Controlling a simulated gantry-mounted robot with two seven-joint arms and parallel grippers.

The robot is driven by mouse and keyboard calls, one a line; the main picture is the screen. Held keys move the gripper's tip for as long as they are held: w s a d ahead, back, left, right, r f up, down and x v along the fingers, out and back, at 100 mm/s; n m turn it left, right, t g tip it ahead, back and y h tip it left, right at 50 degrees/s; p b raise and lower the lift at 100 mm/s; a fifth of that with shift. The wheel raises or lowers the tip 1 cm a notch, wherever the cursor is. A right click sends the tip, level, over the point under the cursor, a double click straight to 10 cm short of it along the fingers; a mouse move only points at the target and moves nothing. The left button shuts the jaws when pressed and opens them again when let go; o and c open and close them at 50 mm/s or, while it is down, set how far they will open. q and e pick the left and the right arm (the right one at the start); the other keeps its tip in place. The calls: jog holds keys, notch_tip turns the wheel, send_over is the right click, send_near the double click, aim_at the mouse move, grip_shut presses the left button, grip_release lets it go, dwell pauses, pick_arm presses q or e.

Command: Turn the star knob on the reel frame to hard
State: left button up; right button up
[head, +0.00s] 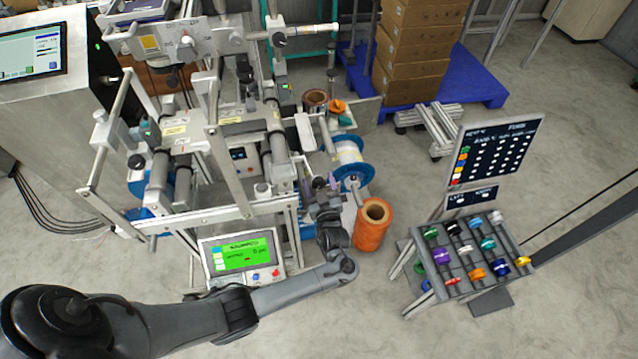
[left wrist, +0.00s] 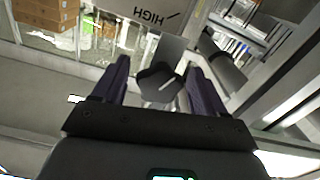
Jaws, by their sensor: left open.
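The reel frame (head: 222,150) is a large metal machine with rails and rollers in the left half of the head view. My left gripper (head: 322,188) is at its right front side. In the left wrist view, the open left gripper (left wrist: 160,88) has one purple finger on each side of a dark lobed knob (left wrist: 158,82), apparently the star knob. I cannot tell whether the fingers touch it. I cannot make out the knob in the head view. My right gripper is out of view.
An orange roll (head: 371,228) stands on the floor just right of my left gripper, with a blue-flanged reel (head: 352,174) behind it. A panel with a green screen (head: 240,254) is close to my left arm. A rack of coloured rolls (head: 470,255) stands right.

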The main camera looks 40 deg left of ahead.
pick_arm(q)
jog(key=c, duration=1)
jog(key=shift+r+m+p, duration=0.15)
jog(key=shift+m+p, duration=0.5)
jog(key=shift+m, duration=0.25)
jog(key=shift+c, duration=0.2)
jog(key=m, duration=0.2)
jog(key=shift+m+p, duration=0.3)
jog(key=shift+p, duration=0.1)
jog(key=o, duration=1)
jog(key=shift+o, duration=0.2)
jog(key=shift+d, duration=0.1)
jog(key=p+v, duration=0.1)
jog(key=v, duration=0.9)
jog(key=shift+s+d, duration=0.25)
